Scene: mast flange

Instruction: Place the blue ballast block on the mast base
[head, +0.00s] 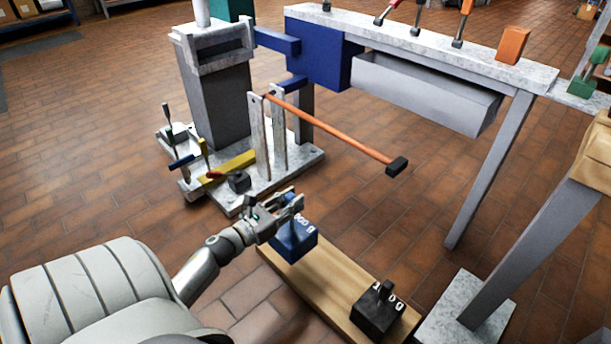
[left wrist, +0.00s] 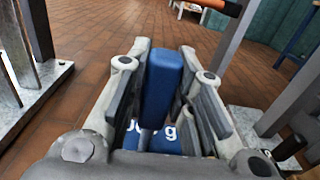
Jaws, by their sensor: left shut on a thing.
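The blue ballast block (head: 294,243) with white lettering is at the far end of a wooden plank (head: 322,290); I cannot tell whether it touches the plank. My left gripper (head: 288,207) is shut on its upright handle. In the left wrist view the blue handle (left wrist: 162,85) stands between the fingers, and the block's lettered top (left wrist: 178,143) shows below, partly hidden by the gripper. The mast base (head: 310,161), a pale speckled plate, lies behind and left of the block, with the grey mast column (head: 218,105) standing on it. My right gripper is not seen.
A black block (head: 378,312) with a handle sits on the plank's near end. On the base are a yellow bar (head: 229,167), a small dark block (head: 239,182) and two upright posts. An orange-handled hammer (head: 335,132) sticks out from the posts. A long bench (head: 430,38) stands behind right.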

